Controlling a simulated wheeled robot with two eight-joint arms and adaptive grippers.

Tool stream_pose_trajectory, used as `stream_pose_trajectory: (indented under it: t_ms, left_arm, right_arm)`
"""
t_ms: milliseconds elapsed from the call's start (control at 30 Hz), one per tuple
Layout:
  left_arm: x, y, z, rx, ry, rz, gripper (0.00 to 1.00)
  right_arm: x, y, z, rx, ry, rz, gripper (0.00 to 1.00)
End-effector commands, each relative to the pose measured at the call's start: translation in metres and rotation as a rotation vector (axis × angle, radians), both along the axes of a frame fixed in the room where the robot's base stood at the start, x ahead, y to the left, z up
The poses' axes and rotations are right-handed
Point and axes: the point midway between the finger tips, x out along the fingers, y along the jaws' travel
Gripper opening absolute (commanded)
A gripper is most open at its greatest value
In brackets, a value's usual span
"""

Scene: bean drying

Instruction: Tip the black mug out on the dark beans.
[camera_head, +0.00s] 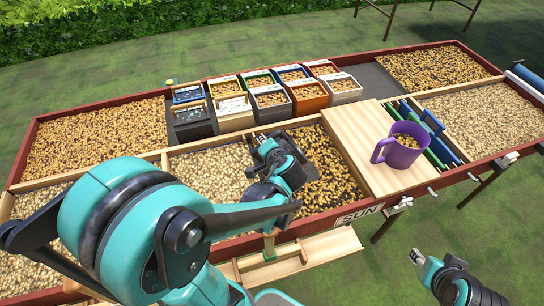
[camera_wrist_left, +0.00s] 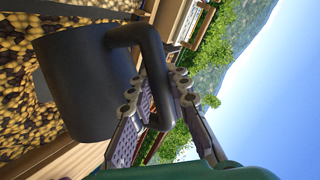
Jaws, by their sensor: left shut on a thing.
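In the left wrist view my left gripper (camera_wrist_left: 158,92) is shut on the handle of the black mug (camera_wrist_left: 75,85). The mug looks turned on its side above beans; its mouth and contents are not visible. In the head view my left gripper (camera_head: 264,143) is over the front row of compartments, beside the dark beans (camera_head: 332,165), a yellow-and-black mix.
A purple mug (camera_head: 398,147) stands on a wooden board (camera_head: 366,140) right of the dark beans. Pale beans (camera_head: 213,168) fill the compartment to the left. Several small bean boxes (camera_head: 268,101) stand behind. Blue and green racks (camera_head: 430,130) lie beyond the purple mug.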

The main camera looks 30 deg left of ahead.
Motion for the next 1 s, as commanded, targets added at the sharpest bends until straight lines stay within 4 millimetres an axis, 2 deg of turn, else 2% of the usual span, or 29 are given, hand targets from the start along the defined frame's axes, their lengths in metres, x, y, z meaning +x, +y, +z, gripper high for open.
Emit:
stream_pose_trajectory:
  t_ms: [167, 567, 1000]
  left_arm:
    - [0.002, -0.001, 0.003, 0.006, 0.008, -0.001, 0.0]
    - [0.024, -0.015, 0.028, 0.107, 0.159, -0.001, 0.0]
    - [0.026, -0.016, 0.029, 0.117, 0.175, 0.0, 0.0]
  right_arm:
    - [0.0, 0.0, 0.002, 0.0, 0.0, 0.0, 0.4]
    - [0.0, 0.0, 0.018, 0.0, 0.0, 0.0, 0.4]
    - [0.0, 0.0, 0.018, 0.0, 0.0, 0.0, 0.4]
